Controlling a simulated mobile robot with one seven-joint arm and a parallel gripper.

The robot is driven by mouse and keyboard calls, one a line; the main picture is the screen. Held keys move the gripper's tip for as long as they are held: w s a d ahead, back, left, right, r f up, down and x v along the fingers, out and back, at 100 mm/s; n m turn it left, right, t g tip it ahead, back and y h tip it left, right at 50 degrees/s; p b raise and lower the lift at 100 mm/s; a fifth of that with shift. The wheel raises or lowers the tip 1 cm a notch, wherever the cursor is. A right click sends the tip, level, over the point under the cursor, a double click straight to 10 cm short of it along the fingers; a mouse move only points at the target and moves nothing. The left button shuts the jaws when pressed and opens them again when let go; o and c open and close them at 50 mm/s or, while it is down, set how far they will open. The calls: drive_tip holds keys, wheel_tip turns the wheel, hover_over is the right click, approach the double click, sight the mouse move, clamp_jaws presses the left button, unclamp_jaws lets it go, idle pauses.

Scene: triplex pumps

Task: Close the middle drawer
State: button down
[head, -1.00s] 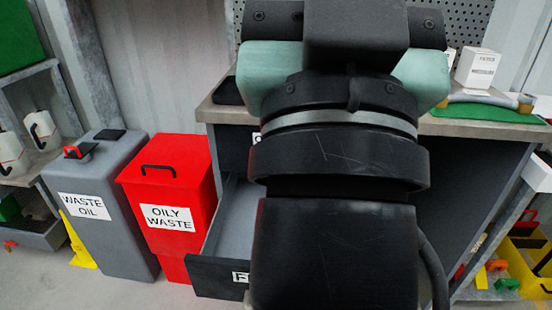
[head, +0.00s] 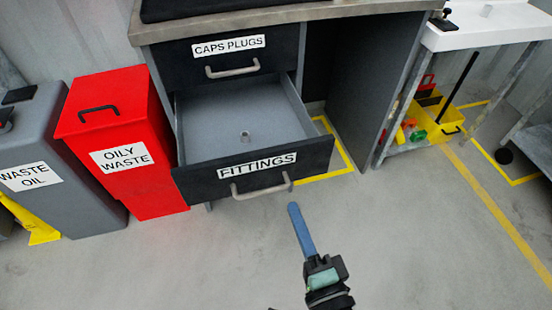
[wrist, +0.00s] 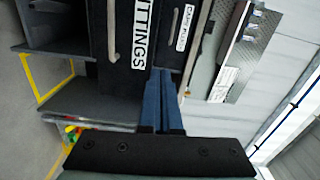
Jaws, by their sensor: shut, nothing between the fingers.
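The drawer labelled FITTINGS (head: 222,186) is pulled well out of the bench, below the shut CAPS PLUGS drawer (head: 275,45). A small metal fitting (head: 245,136) stands inside it. Its front has a bar handle (head: 262,191). My gripper (head: 293,207) is shut and empty, with its blue fingers just in front of and below the right end of the handle; a small gap shows. In the wrist view, my shut fingers (wrist: 161,72) point toward the FITTINGS drawer front (wrist: 122,75), which appears sideways. I cannot tell whether they touch it.
A red OILY WASTE bin (head: 120,125) stands close left of the drawer, with a grey WASTE OIL bin (head: 70,165) beyond it. The bench's open bay is at right. A yellow crate (head: 445,125) sits on a low shelf. The floor in front is clear.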

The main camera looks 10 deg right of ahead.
drive_tip(key=m, duration=0.1)
approach(277, 164)
drive_tip(key=w+r, duration=0.1)
drive_tip(key=w, duration=0.1)
drive_tip(key=w+a+r, duration=0.1)
drive_tip(key=w, duration=0.1)
drive_tip(key=w+r, duration=0.2)
drive_tip(key=w, duration=0.1)
drive_tip(key=shift+a+r, duration=0.1)
drive_tip(key=shift+a, duration=0.1)
